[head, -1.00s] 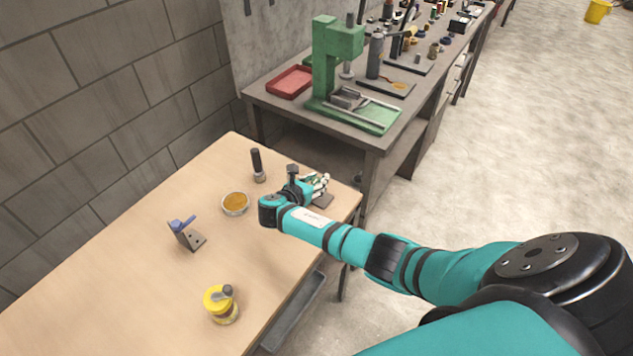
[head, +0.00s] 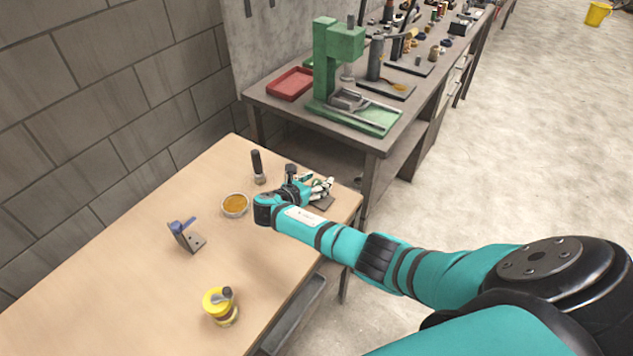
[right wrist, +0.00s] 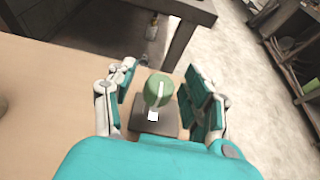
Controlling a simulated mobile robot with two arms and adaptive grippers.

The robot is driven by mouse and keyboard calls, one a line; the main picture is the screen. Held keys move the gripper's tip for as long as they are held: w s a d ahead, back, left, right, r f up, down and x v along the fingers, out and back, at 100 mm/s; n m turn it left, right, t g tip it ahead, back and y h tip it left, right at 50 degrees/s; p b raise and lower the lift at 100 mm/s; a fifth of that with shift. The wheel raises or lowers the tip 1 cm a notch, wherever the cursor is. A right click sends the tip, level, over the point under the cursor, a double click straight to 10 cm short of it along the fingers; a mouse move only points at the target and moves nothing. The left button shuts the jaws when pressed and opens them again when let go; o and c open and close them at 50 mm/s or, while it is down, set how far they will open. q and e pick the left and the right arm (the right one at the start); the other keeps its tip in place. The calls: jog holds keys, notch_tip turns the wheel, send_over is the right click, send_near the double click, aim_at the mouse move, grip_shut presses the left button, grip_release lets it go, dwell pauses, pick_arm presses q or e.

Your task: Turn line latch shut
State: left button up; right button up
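The latch shows in the right wrist view as a round green knob (right wrist: 158,88) with a white line across it, on a dark square plate (right wrist: 165,130). The line runs nearly up and down the picture, its top tilted slightly right. A small white mark sits just below the knob. My right gripper (right wrist: 158,80) is open, its fingers on either side of the knob with gaps showing. In the head view my right gripper (head: 318,187) is over the dark plate (head: 323,203) near the table's far right corner, and the knob is hidden. My left gripper is not in view.
On the wooden table (head: 110,270) are a dark-handled tool (head: 257,165), a round dish with orange contents (head: 235,204), a bracket with a blue lever (head: 186,236) and a yellow-topped jar (head: 219,305). A workbench with a green press (head: 335,60) stands beyond.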

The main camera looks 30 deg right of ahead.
jog(key=v, duration=1.2)
dwell(0.4)
